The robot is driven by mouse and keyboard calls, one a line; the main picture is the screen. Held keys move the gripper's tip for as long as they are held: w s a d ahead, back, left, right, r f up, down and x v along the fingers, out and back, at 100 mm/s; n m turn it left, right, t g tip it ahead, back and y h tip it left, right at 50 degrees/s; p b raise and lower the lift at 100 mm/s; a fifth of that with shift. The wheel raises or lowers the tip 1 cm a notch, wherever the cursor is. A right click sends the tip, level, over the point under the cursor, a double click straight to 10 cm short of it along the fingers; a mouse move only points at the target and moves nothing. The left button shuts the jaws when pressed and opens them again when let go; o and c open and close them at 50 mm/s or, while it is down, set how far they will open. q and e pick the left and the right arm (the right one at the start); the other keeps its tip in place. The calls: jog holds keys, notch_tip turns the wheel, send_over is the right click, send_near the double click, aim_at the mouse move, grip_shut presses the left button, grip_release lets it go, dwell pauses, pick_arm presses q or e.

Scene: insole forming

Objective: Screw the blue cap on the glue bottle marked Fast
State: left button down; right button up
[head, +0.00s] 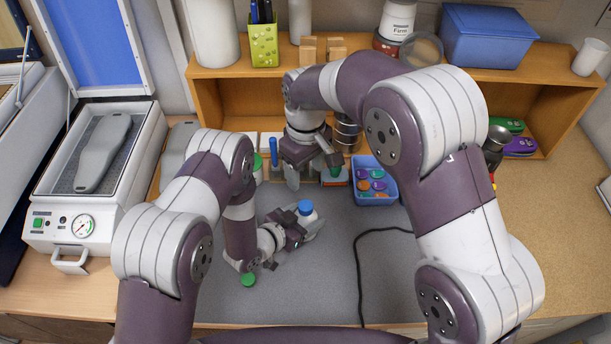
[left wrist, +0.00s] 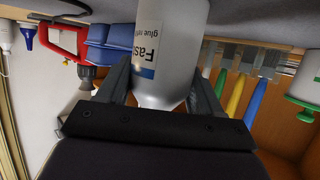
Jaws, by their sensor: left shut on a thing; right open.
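The white glue bottle (head: 309,217) stands on the grey mat. Its label, partly readable as "Fas" and "glue refi", shows in the left wrist view, where the bottle (left wrist: 170,40) is between my left fingers. My left gripper (head: 302,233) is shut on the bottle. The blue cap (head: 305,207) is at the bottle's top; I cannot tell whether it is threaded on. The bottle's neck is hidden in the left wrist view. My right gripper (head: 313,172) is open and apart from the bottle, above the mat's back.
A green cap (head: 248,280) lies at the mat's front left. A blue bin (head: 375,198) of coloured pieces stands behind right. A black cable (head: 359,262) crosses the mat. A wooden shelf (head: 225,72) runs along the back. A forming machine (head: 55,210) stands at left.

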pick_arm(q)
jog(key=shift+c, duration=0.5)
grip_release()
jog(key=b+v, duration=0.3)
jog(key=v, duration=0.9)
jog(key=shift+s+a, duration=0.15)
jog(key=shift+a, duration=0.15)
jog(key=shift+r, duration=0.15)
